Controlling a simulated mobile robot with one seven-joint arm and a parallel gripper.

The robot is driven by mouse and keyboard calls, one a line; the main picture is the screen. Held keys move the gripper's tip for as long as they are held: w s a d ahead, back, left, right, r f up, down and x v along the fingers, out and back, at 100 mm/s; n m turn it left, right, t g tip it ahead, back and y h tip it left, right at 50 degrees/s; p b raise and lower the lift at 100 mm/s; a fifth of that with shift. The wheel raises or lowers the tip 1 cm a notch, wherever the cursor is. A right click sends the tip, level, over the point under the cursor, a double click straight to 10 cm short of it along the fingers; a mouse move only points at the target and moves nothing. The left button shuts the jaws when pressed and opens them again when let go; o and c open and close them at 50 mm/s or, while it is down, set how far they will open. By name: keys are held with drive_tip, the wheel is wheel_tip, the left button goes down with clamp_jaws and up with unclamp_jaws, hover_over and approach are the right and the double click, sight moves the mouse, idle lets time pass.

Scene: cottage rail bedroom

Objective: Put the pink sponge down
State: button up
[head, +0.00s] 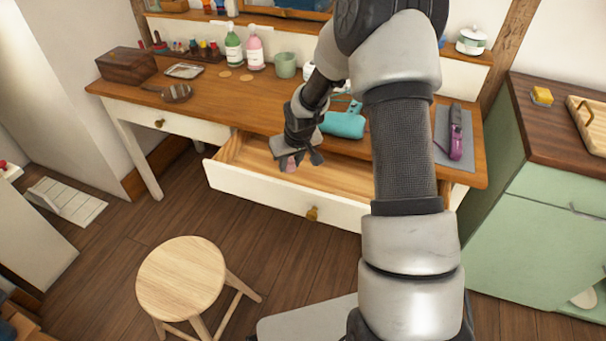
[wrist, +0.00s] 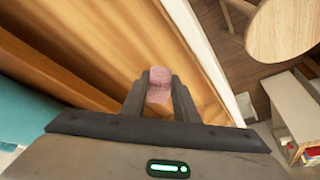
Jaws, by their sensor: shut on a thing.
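The pink sponge (wrist: 159,76) is between the two fingers of my gripper (wrist: 160,95) in the wrist view. My gripper is shut on it. In the head view my gripper (head: 297,163) hangs over the open drawer (head: 340,183) of the wooden desk, and a small part of the pink sponge (head: 290,165) shows at the fingertips. The drawer's wooden bottom looks bare where I can see it. I cannot tell whether the sponge touches the drawer bottom. My arm hides the right part of the drawer.
A teal pouch (head: 344,122) lies on the desk top (head: 225,100) behind my gripper. A purple-handled tool (head: 456,135) lies on a grey mat at the right. A round wooden stool (head: 182,278) stands on the floor before the desk. A green cabinet (head: 540,215) is at the right.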

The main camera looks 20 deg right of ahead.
wheel_tip(320, 180, down, 7)
drive_tip(key=shift+r+b, duration=0.2)
drive_tip(key=shift+b, duration=0.45)
drive_tip(key=shift+f, duration=0.25)
drive_tip(key=o, duration=0.7)
drive_tip(key=shift+o, duration=0.2)
